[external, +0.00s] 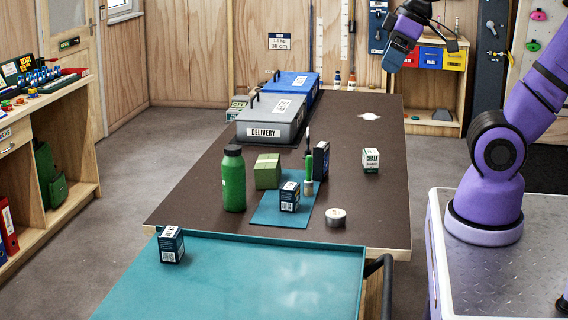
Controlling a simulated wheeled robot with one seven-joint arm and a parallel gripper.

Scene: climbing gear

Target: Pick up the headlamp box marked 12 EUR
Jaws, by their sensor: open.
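Several small dark blue boxes could be the headlamp box; I cannot read 12 EUR on any of them. One dark box with a white label (289,197) stands on the teal mat (270,214) on the brown table. A similar box (171,246) sits at the left of the teal tray (245,275) in front. A taller dark box (321,161) stands behind the mat, partly hidden by a brush-like tool. My gripper (424,40) is open, high at the upper right, far from all of these boxes and touching nothing.
A green bottle (234,182), a green box (267,171), the upright tool (308,168) and a round tin (336,217) crowd the mat. Grey (270,121) and blue (299,86) cases are behind. The table's right side is mostly clear.

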